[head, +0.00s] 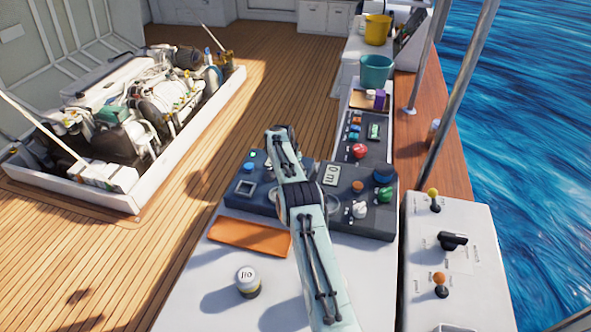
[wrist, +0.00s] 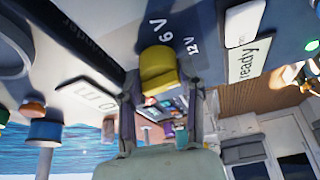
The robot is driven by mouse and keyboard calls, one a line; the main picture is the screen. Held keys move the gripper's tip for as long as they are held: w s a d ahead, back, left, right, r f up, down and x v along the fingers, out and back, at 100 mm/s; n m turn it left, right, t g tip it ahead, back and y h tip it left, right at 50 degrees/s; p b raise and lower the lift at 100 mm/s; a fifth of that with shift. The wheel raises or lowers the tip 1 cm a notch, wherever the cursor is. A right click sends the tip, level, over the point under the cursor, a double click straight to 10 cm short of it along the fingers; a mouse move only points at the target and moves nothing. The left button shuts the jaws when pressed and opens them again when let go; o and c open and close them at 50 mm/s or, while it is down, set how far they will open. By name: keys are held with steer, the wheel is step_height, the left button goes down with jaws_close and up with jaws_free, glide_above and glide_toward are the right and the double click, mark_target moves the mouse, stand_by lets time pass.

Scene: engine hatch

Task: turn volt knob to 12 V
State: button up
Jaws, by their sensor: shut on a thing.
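The volt knob (wrist: 158,66) is a yellow knob in the middle of the wrist view. The labels "6 V" (wrist: 157,32) and "12 V" (wrist: 193,47) are printed beside it on the panel. Its pointer mark is not clear, so I cannot tell its exact setting. My gripper (wrist: 160,90) has one dark finger on each side of the knob and is shut on it. In the head view my arm crosses over the control panel (head: 236,208) and hides the knob and the gripper.
An orange tray (head: 250,237) and a labelled jar (head: 248,284) are on the white top in front of the panel. Several knobs sit right of my arm, including a green one (head: 384,195). A white lever box (head: 455,262) stands further right. The open engine hatch (head: 120,115) is at left.

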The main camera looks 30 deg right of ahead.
steer(key=shift+m+g, duration=0.3)
steer(key=shift+m, duration=0.3)
steer(key=shift+a, duration=0.1)
steer(key=o, duration=1.1)
steer(key=v, duration=1.2)
